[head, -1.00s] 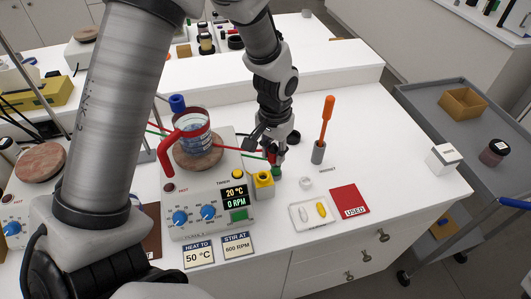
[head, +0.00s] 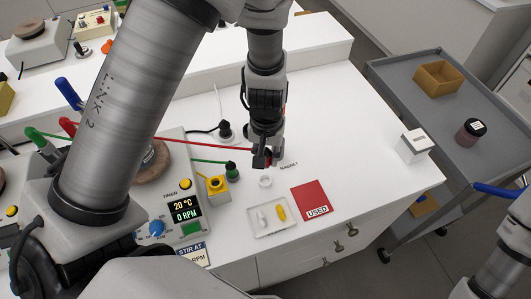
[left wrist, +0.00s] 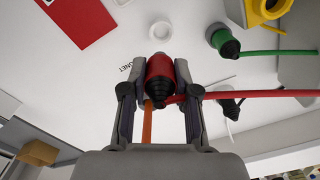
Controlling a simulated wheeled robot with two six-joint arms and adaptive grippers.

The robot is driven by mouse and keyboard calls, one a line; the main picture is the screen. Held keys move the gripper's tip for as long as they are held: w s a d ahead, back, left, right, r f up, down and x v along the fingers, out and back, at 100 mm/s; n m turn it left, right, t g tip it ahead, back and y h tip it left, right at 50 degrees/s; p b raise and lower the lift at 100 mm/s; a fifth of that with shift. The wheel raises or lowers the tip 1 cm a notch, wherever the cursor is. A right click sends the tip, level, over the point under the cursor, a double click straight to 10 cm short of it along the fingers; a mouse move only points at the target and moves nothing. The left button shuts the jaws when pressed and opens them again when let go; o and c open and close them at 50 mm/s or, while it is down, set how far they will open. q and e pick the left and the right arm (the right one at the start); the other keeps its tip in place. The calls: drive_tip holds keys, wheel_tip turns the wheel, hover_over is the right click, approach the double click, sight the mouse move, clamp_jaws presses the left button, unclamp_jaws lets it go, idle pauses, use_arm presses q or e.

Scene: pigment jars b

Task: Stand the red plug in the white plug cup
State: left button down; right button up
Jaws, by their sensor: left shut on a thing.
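My left gripper (head: 263,158) is shut on the red plug, above the white bench. In the left wrist view the red plug (left wrist: 160,72) sits between both fingers of my left gripper (left wrist: 160,98), with its red cable leading off to the right. The white plug cup (head: 265,182) is a small ring on the bench, just nearer the front edge than the gripper. It also shows in the left wrist view (left wrist: 183,20), beyond the far end of the plug and apart from it. My right gripper is not in view.
A green plug (head: 232,171) and a yellow block (head: 217,187) stand left of the cup. A clear tray (head: 270,222) and a red USED mat (head: 311,201) lie nearer the front edge. An orange rod (left wrist: 148,112) shows close behind the held plug.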

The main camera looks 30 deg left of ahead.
use_arm(q)
drive_tip(key=shift+f+b, duration=0.3)
drive_tip(key=shift+f, duration=0.15)
drive_tip(key=shift+s+f+b, duration=0.2)
drive_tip(key=shift+f+b, duration=0.15)
drive_tip(key=shift+b, duration=0.05)
wheel_tip(320, 180, down, 4)
drive_tip(key=b, duration=0.3)
drive_tip(key=shift+r, duration=0.25)
drive_tip(key=shift+w+f, duration=0.1)
drive_tip(key=shift+f, duration=0.1)
drive_tip(key=shift+s+r, duration=0.15)
drive_tip(key=shift+s, duration=0.1)
drive_tip(key=shift+w, duration=0.1)
drive_tip(key=shift+f+b, duration=1.4)
drive_tip(key=shift+b, duration=0.05)
